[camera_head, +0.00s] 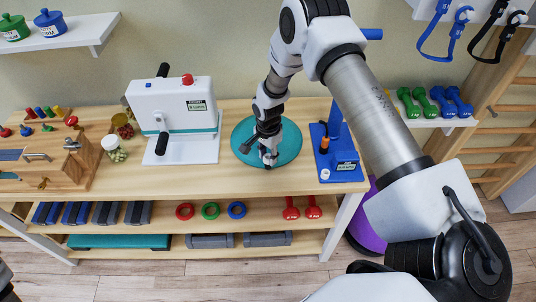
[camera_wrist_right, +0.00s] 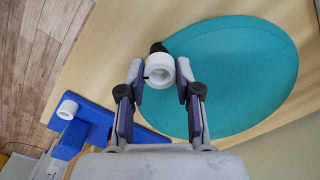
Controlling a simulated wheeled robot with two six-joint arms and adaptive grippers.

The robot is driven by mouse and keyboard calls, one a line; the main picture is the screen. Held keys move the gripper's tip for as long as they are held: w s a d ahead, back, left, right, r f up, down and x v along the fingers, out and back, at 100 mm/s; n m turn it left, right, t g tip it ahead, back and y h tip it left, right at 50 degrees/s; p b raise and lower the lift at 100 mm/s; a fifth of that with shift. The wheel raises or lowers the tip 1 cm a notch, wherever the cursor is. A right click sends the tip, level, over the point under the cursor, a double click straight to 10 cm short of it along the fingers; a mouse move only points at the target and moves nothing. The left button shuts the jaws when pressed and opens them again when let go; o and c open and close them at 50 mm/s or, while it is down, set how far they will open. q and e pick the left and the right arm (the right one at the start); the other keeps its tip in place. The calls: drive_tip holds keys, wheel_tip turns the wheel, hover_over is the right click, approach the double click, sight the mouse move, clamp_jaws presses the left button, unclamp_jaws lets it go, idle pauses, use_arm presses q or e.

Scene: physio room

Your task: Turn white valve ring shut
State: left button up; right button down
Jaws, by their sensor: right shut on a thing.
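In the head view my right gripper (camera_head: 268,153) points down over the teal round disc (camera_head: 290,140); I cannot tell whether the held part touches the disc. Another white ring (camera_head: 325,174) is on the blue stand (camera_head: 345,166) to the right; it also shows in the right wrist view (camera_wrist_right: 68,109).
A white machine (camera_head: 174,108) with black handles and a red knob stands left of the disc. A wooden latch board (camera_head: 50,155) and jars (camera_head: 112,147) are farther left. Bare tabletop (camera_head: 230,182) lies in front of the disc. Dumbbells (camera_head: 435,102) sit at the right.

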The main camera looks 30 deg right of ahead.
drive_tip(key=c, duration=0.9)
unclamp_jaws()
drive_tip(key=shift+s+f, duration=0.2)
drive_tip(key=shift+c, duration=0.2)
drive_tip(key=shift+o, duration=0.9)
drive_tip(key=shift+w, duration=0.15)
drive_tip(key=shift+r, duration=0.1)
wheel_tip(320, 180, up, 12)
